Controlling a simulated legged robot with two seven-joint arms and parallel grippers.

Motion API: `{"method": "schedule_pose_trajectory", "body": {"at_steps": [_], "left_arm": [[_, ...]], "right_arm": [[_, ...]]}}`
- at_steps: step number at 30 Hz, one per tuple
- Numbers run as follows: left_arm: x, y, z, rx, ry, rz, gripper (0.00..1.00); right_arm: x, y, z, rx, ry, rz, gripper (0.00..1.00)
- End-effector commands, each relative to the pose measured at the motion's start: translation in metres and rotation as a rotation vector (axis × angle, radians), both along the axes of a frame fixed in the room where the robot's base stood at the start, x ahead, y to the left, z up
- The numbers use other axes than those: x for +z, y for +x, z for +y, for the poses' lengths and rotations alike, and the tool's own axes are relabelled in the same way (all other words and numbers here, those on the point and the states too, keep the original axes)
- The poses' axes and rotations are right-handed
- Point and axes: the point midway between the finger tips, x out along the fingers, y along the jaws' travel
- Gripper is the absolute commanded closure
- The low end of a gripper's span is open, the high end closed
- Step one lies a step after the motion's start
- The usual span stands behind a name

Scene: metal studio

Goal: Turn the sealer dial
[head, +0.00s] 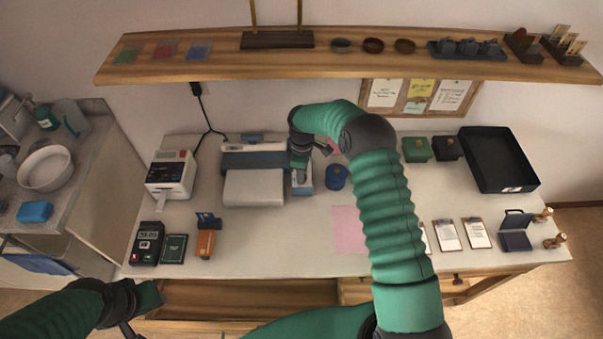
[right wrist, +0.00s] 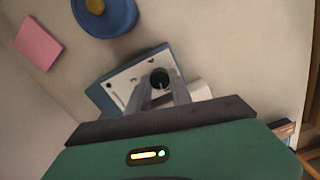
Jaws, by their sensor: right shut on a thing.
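The sealer (head: 255,158) is a blue and white machine at the back of the table, with a control panel (head: 303,190) at its right end. In the right wrist view, the black dial (right wrist: 160,76) sits on the white face of that panel (right wrist: 122,86). My right gripper (right wrist: 160,88) reaches down over the panel, its two grey fingers close together and shut on the dial. In the head view the gripper (head: 301,172) hides the dial. My left gripper (head: 150,297) is low at the left, by the table's front edge; its jaw opening is unclear.
A blue round pot (head: 337,177) stands close to the right of the panel. A label printer (head: 171,174) stands left of the sealer. A wooden shelf (head: 350,66) runs above. A drawer (head: 245,295) is open at the front.

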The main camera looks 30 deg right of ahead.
Motion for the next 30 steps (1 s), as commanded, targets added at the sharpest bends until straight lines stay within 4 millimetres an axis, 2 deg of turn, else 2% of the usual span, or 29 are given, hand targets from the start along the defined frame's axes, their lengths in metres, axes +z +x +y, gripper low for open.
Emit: {"method": "schedule_pose_trajectory", "body": {"at_steps": [12,30], "left_arm": [[-0.0002,0.0,0.0,0.0,0.0,0.0,0.64],[-0.0002,0.0,0.0,0.0,0.0,0.0,0.64]], "right_arm": [[0.0003,0.0003,-0.002,0.217,-0.003,-0.001,1.0],[0.0007,0.0007,-0.0026,0.254,-0.004,-0.003,1.0]]}}
